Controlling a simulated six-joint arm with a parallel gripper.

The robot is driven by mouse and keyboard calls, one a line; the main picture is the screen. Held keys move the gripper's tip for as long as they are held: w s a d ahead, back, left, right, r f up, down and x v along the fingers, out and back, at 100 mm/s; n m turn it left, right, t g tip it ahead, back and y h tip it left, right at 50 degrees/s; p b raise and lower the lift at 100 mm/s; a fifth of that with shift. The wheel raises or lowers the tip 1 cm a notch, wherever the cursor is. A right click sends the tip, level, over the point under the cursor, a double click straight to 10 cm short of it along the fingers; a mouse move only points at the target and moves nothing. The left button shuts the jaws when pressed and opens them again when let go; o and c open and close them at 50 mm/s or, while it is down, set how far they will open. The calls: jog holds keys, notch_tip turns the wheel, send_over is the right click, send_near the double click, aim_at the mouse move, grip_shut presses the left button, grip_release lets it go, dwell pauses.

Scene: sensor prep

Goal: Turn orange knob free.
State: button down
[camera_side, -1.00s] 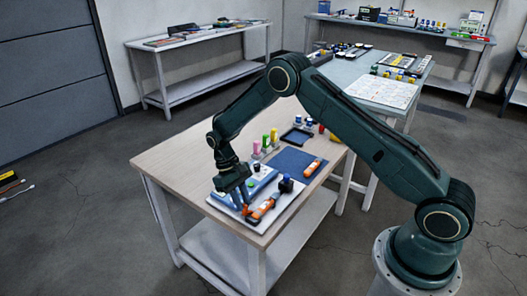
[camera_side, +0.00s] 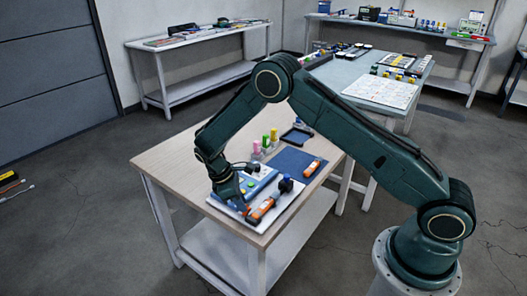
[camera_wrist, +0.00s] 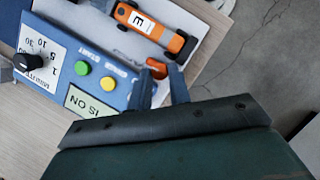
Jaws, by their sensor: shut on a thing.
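The orange knob (camera_wrist: 155,67) is a small rounded orange piece beside the blue timer box, seen in the wrist view. My gripper (camera_wrist: 161,78) has its two blue-grey fingers around the knob and is shut on it; the fingers hide part of it. In the side view my gripper (camera_side: 243,208) points down at the front of the table, and the knob cannot be made out there. An orange-and-black device with a white label "E" (camera_wrist: 137,22) lies just beyond the knob; it also shows in the side view (camera_side: 262,210), right of my gripper.
The blue timer box (camera_wrist: 66,75) carries a black dial (camera_wrist: 27,62) and yellow and green buttons. A blue mat (camera_side: 287,159) holds another orange device (camera_side: 312,168). The table's left part is clear.

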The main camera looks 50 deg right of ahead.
jog(key=shift+n, duration=0.4)
jog(key=c, duration=1.3)
grip_release()
jog(key=v, duration=1.4)
jog(key=shift+s+a, duration=0.15)
